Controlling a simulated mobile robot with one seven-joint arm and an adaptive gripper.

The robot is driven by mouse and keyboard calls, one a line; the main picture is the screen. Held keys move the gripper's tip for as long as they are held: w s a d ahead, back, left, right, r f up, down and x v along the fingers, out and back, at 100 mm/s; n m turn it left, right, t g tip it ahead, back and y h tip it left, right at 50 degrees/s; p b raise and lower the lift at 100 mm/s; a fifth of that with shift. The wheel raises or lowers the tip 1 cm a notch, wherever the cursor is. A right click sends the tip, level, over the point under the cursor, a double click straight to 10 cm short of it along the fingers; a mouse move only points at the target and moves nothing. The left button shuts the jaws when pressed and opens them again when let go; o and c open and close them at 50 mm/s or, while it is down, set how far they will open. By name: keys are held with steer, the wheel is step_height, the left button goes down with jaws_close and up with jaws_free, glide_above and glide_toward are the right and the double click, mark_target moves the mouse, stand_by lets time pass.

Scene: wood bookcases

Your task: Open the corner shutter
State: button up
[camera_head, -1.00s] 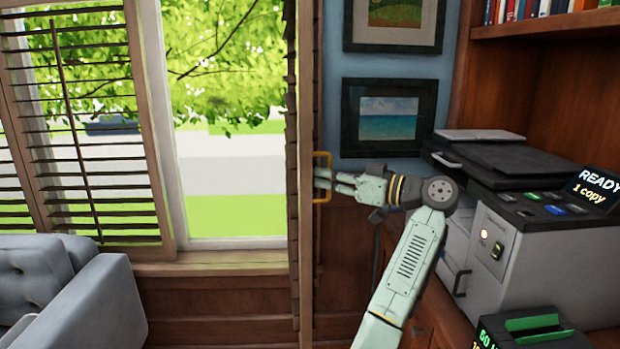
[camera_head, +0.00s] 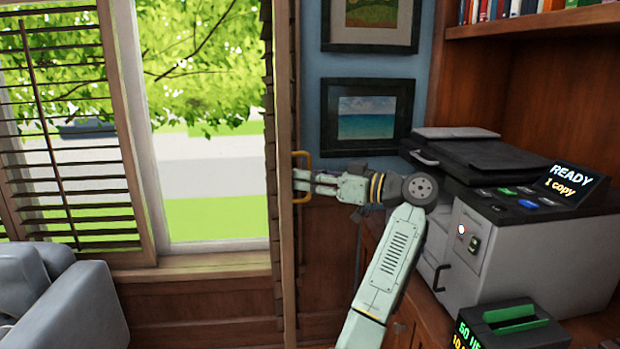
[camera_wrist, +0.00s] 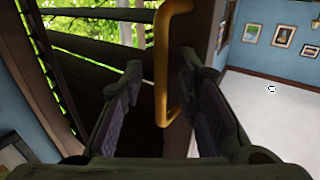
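The corner shutter (camera_head: 284,240) is a wooden slatted panel at the window's right edge, standing out almost edge-on in the head view. Its yellow handle (camera_head: 303,154) is a squared loop on the panel's right side. My gripper (camera_head: 312,184) reaches in from the right, with its fingertips at the handle. In the wrist view, the shutter's dark slats (camera_wrist: 95,62) are behind the handle (camera_wrist: 161,65). My gripper's two fingers (camera_wrist: 160,105) are apart, with the handle bar in the gap, closer to the right finger. I cannot tell whether they touch.
A printer (camera_head: 500,215) on a wooden cabinet stands right of my arm. A grey sofa (camera_head: 65,300) is at lower left. Another slatted shutter (camera_head: 65,150) covers the window's left part. Framed pictures (camera_head: 366,115) hang on the blue wall behind my gripper.

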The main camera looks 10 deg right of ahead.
steer(key=shift+d, duration=0.1)
steer(key=v, duration=1.2)
